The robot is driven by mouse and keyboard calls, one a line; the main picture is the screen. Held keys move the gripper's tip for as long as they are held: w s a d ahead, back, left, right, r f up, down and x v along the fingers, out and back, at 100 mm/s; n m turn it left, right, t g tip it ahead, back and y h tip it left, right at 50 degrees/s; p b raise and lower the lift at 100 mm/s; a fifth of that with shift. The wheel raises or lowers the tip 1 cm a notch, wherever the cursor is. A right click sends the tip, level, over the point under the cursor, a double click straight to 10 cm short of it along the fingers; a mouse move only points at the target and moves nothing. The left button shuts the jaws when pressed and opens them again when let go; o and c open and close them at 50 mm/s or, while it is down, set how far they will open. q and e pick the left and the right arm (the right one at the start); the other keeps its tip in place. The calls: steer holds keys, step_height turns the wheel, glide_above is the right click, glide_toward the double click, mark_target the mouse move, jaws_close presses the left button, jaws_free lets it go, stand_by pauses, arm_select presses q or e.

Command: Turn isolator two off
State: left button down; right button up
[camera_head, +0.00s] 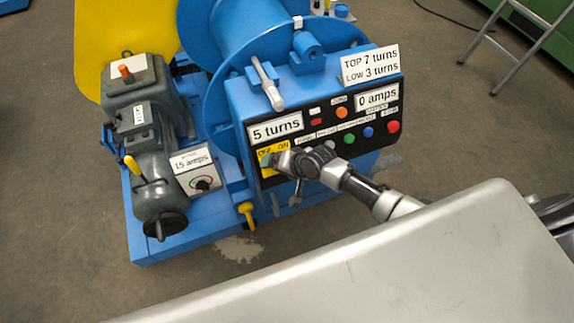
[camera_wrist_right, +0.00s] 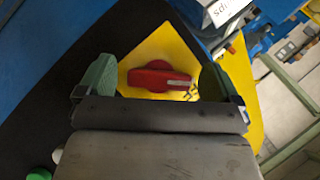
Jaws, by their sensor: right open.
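My right gripper (camera_head: 272,160) reaches in from the right to the yellow plate (camera_head: 266,149) marked OFF and ON, at the lower left of the black control panel. In the right wrist view a red rotary knob (camera_wrist_right: 155,79) sits on this yellow plate (camera_wrist_right: 165,45). Its pale pointer mark points to the right in that view. My right gripper (camera_wrist_right: 158,84) is open, with one green fingertip on each side of the knob and a gap on both sides. No isolator number is readable. The head view hides the knob behind my gripper. My left gripper is out of view.
The blue winch's panel carries a "5 turns" display (camera_head: 275,127), a "0 amps" display (camera_head: 377,97) and several coloured buttons, including a red one (camera_head: 393,127). A grey motor (camera_head: 140,100) stands left, by a 1.5 amps box (camera_head: 198,175). A silver surface (camera_head: 400,270) fills the foreground.

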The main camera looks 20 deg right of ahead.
steer(key=p+v, duration=0.1)
steer(key=v, duration=0.9)
steer(key=shift+s+d+r, duration=0.1)
steer(key=shift+d, duration=0.05)
steer(key=s+d+f+n+g+h, duration=0.15)
steer(key=s+f, duration=0.25)
steer(key=f, duration=0.4)
steer(key=s+d+f+h, duration=0.1)
steer(key=s+d+f, duration=0.25)
steer(key=f, duration=0.45)
steer(key=s+d+f+n+g+h, duration=0.1)
steer(key=s+d+f+h, duration=0.1)
steer(key=s+f, duration=0.4)
steer(key=s+a+f+n+g, duration=0.1)
steer(key=s+f, duration=0.3)
steer(key=s, duration=0.4)
steer(key=s+a+f+n+g, duration=0.1)
steer(key=s+f, duration=0.3)
steer(key=s, duration=0.4)
steer(key=s+f+n+g, duration=0.1)
steer(key=s+f+n, duration=0.2)
steer(key=s+f, duration=0.2)
steer(key=s, duration=0.3)
steer(key=shift+s+a+n+h, duration=0.2)
steer(key=shift+a+n+h, duration=0.15)
steer(key=shift+a, duration=0.05)
